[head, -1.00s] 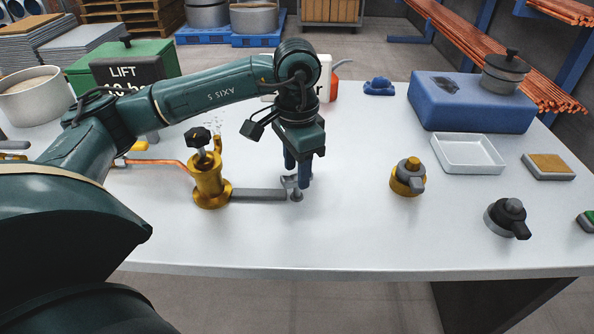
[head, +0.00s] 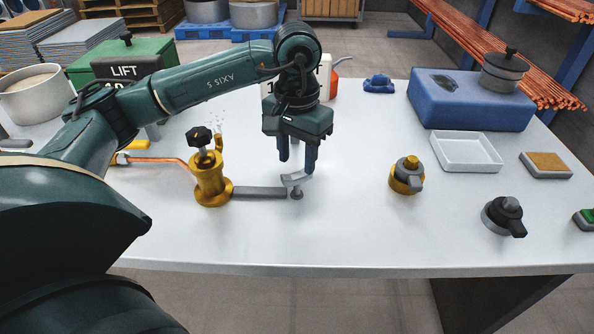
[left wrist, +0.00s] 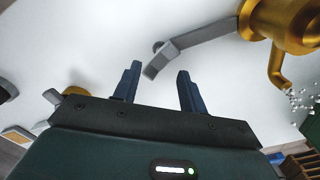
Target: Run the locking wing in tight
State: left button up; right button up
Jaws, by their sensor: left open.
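A brass fitting (head: 210,182) with a black knob (head: 199,137) stands on the table, left of centre. A grey bar (head: 258,193) runs right from its base. At the bar's end is a small grey wing (head: 297,178) on a round stem, which I take as the locking wing. My left gripper (head: 297,167) points down just above it, open and empty. In the left wrist view the wing (left wrist: 158,60) shows just past and between the open fingertips (left wrist: 160,68), apart from them. How tight the wing is cannot be told. My right gripper is not in view.
Droplets spray from the brass spout (head: 218,143), and a copper tube (head: 160,160) joins its left side. Two valve-like knobs (head: 407,176) (head: 505,216), a white tray (head: 467,153) and a blue block (head: 470,100) stand to the right. The table's front middle is clear.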

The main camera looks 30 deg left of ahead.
aim_at(297, 173)
pick_arm(q)
jog(key=shift+f, duration=0.1)
jog(key=shift+f+b, duration=1.7)
jog(key=shift+b, duration=0.15)
jog(key=shift+c, duration=0.3)
